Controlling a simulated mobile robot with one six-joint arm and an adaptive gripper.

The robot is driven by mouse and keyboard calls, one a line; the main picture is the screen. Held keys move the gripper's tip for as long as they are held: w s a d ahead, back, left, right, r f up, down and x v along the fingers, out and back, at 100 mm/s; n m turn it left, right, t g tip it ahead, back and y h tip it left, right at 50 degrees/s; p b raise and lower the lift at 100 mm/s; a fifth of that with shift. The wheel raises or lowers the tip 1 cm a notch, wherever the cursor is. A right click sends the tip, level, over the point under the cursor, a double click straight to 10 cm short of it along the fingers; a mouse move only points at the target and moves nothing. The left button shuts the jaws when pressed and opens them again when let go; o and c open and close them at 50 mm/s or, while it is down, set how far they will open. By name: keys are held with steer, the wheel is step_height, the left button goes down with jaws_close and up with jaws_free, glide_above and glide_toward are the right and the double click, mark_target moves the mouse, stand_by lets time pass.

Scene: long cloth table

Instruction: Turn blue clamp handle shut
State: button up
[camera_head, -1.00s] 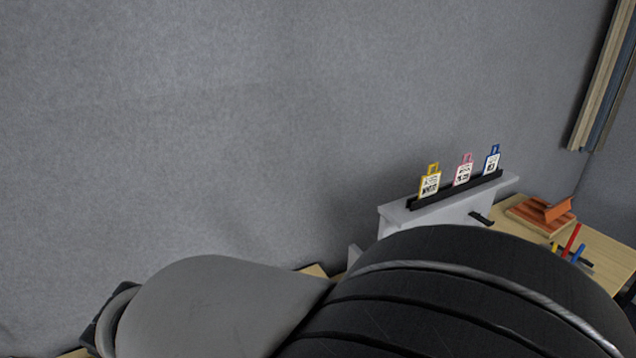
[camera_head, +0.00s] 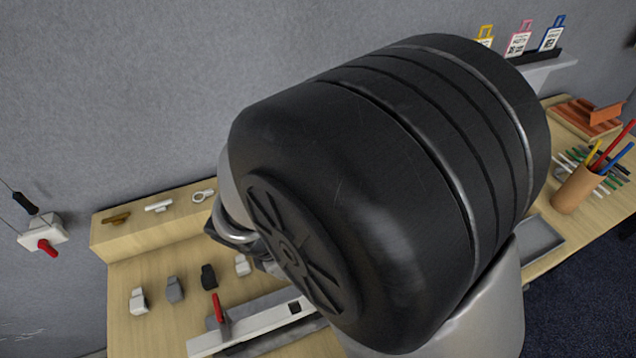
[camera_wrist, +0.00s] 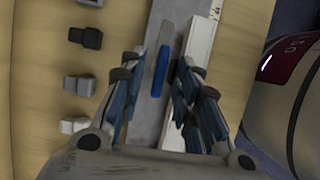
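The blue clamp handle (camera_wrist: 158,70) shows in the wrist view as a slim blue bar over a grey metal strip (camera_wrist: 166,20). It runs lengthwise along the strip. My gripper (camera_wrist: 160,66) is open, with one finger on each side of the handle and a visible gap on both sides. Height between fingers and handle is hard to judge. In the head view my arm hides the blue handle and most of my gripper. A red handle (camera_head: 218,308) stands upright on the same long fixture (camera_head: 262,322) there.
Several small clips, one of them black (camera_head: 208,277), sit left of the fixture. A wooden ledge (camera_head: 150,234) with small parts runs behind. A pencil cup (camera_head: 576,190) and a grey tray (camera_head: 536,240) are right of my arm. A red-levered box (camera_head: 42,232) is on the wall.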

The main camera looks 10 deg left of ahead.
steer(key=shift+c, duration=0.4)
jaws_close()
steer(key=shift+m, duration=0.3)
steer(key=m+g+p, duration=0.1)
steer(key=m+p, duration=0.1)
steer(key=shift+w+r+m, duration=0.1)
steer(key=shift+m, duration=0.2)
steer(key=m+p, duration=0.1)
steer(key=m+g+p, duration=0.1)
steer(key=m, duration=0.1)
steer(key=shift+w+m+g+h, duration=0.2)
steer(key=shift+m+g+h, duration=0.1)
steer(key=m+g+p, duration=0.1)
steer(key=m, duration=0.1)
steer(key=m+g+p, duration=0.1)
steer(key=m+p, duration=0.1)
steer(key=m, duration=0.1)
steer(key=shift+w, duration=0.2)
steer(key=m+y, duration=0.1)
steer(key=m, duration=0.2)
steer(key=m+g+y+p, duration=0.1)
steer(key=m, duration=0.2)
steer(key=shift+w+d+g, duration=0.15)
steer(key=shift+w+g, duration=0.05)
steer(key=shift+g, duration=0.1)
steer(key=shift+m, duration=0.3)
